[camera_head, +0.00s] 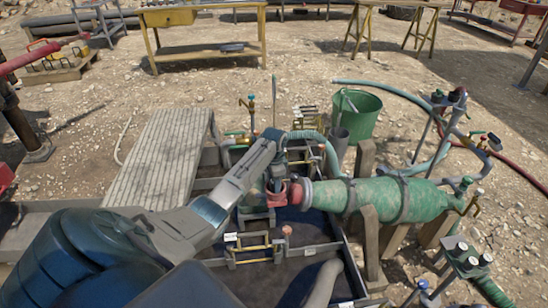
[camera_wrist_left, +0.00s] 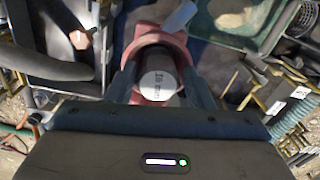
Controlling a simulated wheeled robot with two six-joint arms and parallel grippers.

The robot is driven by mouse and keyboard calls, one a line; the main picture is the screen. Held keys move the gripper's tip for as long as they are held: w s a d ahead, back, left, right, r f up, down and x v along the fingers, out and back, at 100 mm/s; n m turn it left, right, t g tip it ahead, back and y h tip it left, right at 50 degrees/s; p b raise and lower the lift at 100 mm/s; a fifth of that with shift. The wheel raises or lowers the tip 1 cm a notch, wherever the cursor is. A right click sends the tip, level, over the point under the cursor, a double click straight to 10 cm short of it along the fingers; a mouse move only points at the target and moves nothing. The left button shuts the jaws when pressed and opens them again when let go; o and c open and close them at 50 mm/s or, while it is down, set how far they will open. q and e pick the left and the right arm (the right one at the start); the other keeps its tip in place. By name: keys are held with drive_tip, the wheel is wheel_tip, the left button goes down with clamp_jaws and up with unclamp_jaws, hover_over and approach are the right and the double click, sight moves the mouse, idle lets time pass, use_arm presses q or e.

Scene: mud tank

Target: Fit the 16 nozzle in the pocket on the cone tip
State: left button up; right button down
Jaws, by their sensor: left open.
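The green cone (camera_head: 375,199) lies on its side on wooden supports, its narrow end to the left. A reddish cup-like holder (camera_head: 277,196) is at its tip; in the left wrist view a pinkish-red collar (camera_wrist_left: 157,40) shows. The nozzle (camera_wrist_left: 158,84), a pale round face marked with what reads as 16 mm, sits between my left gripper's fingers, against the collar. I cannot tell how deep it sits. My left gripper (camera_wrist_left: 162,88) is open, a finger on each side of the nozzle; in the head view it is mostly hidden by its own arm. My right gripper is not in view.
A green bucket (camera_head: 362,116) stands behind the cone. A ribbed grey board (camera_head: 158,160) lies to the left. Yellow-handled fittings (camera_head: 253,247) stand in front of the tip. Hoses and valves (camera_head: 468,140) crowd the right. A yellow workbench (camera_head: 208,52) stands at the back.

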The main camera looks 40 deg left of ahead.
use_arm(q)
drive_tip(key=shift+s+d+f, duration=0.3)
drive_tip(key=shift+d+f, duration=0.1)
drive_tip(key=shift+f, duration=0.2)
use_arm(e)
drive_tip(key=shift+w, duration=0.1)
use_arm(q)
wheel_tip(320, 180, up, 12)
drive_tip(key=shift+w+a, duration=0.25)
drive_tip(key=shift+a, duration=0.1)
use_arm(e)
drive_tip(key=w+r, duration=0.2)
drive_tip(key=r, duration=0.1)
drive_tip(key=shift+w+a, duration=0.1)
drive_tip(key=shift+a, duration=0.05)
